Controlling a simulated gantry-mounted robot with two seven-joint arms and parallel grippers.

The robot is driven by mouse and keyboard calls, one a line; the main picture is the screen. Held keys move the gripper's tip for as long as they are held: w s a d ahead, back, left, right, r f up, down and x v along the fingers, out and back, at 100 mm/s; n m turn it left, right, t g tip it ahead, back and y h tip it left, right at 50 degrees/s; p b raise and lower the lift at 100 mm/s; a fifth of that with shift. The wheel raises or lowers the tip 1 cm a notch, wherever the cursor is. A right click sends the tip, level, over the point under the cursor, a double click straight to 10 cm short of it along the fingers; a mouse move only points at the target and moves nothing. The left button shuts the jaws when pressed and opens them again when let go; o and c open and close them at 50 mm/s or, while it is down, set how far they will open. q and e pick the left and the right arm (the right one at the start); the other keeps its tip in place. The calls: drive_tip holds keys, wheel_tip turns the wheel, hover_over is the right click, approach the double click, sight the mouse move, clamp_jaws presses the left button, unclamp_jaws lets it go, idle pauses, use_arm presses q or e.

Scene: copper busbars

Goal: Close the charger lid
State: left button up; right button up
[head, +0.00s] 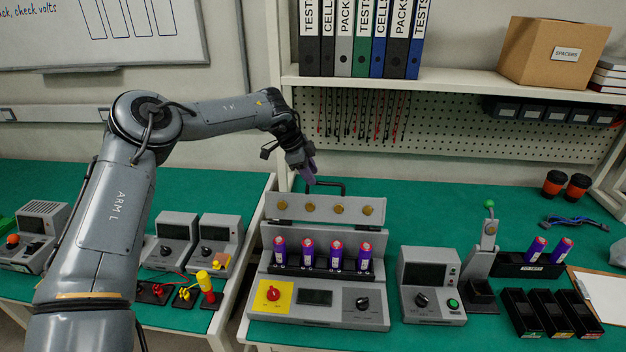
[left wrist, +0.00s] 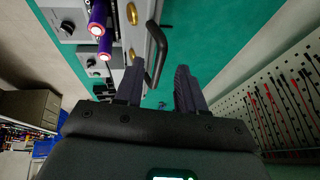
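The charger (head: 318,307) stands on the right bench's green mat with several purple cells (head: 308,252) upright in its slots. Its grey lid (head: 325,209) is raised at the back, with several brass contacts facing front. A black bar handle (head: 328,182) sticks up behind the lid's top edge. My left gripper (head: 309,179) is above and behind the lid, near the handle's left end. In the left wrist view my left gripper (left wrist: 158,88) is open and empty. The handle (left wrist: 157,55) shows beyond the fingertips there, towards the left finger; contact is not clear. My right gripper is out of view.
A tester (head: 431,285) and a stand with a green knob (head: 484,255) are right of the charger. Black bins (head: 550,312) lie further right. A shelf (head: 430,88) with binders and a pegboard (head: 450,125) are behind. Green mat is bare behind the charger's right side.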

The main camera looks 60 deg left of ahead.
use_arm(q)
drive_tip(key=shift+x, duration=1.15)
clamp_jaws()
